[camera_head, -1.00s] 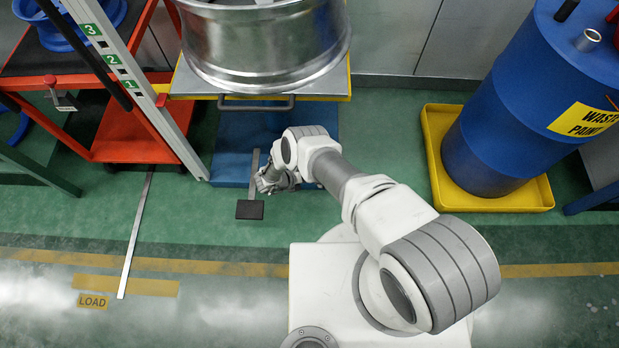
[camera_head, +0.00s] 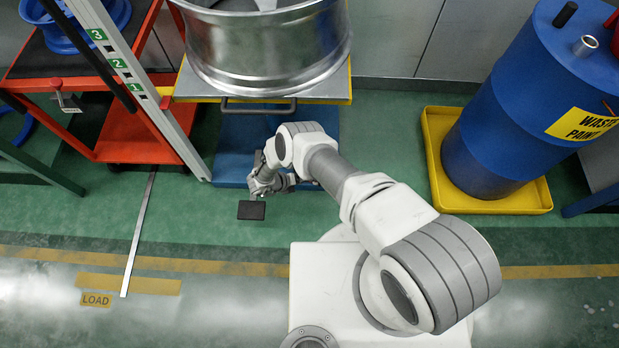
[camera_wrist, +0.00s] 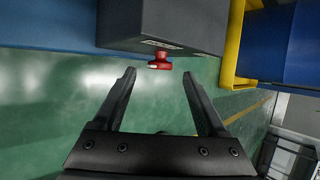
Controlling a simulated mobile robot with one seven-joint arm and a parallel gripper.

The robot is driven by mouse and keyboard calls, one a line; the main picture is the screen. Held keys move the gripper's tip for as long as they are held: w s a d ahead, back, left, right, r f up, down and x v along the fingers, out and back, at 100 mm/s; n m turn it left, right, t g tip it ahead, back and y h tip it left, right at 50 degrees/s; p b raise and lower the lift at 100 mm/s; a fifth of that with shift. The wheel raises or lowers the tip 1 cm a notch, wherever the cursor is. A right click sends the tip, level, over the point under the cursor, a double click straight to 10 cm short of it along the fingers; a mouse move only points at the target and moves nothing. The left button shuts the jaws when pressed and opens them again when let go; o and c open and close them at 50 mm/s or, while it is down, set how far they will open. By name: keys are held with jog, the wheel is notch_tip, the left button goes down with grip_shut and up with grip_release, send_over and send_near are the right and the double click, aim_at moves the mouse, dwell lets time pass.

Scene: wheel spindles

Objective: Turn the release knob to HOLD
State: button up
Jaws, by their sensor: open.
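The release knob (camera_wrist: 160,61) is red with a pale mark on its left end. In the wrist view it sticks out from the lower edge of a dark grey box (camera_wrist: 190,22), beside a small label (camera_wrist: 160,44) too small to read. My gripper (camera_wrist: 157,72) is open and empty. Its two black fingers point at the knob, one to each side, and the knob appears beyond the fingertips, apart from them. In the head view my gripper (camera_head: 262,183) is low by the blue lift base, and the knob is hidden there.
The blue base (camera_head: 232,165) carries a platform (camera_head: 335,92) with a large metal wheel rim (camera_head: 265,50). A dark pedal (camera_head: 251,210) is near my gripper. A red cart (camera_head: 130,130) stands left; a blue drum (camera_head: 520,110) stands in a yellow tray (camera_head: 480,203) right.

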jog(key=p+v, duration=0.3)
jog(key=v, duration=1)
jog(key=shift+p, duration=0.4)
jog(key=shift+s+a, duration=0.15)
jog(key=shift+s, duration=0.05)
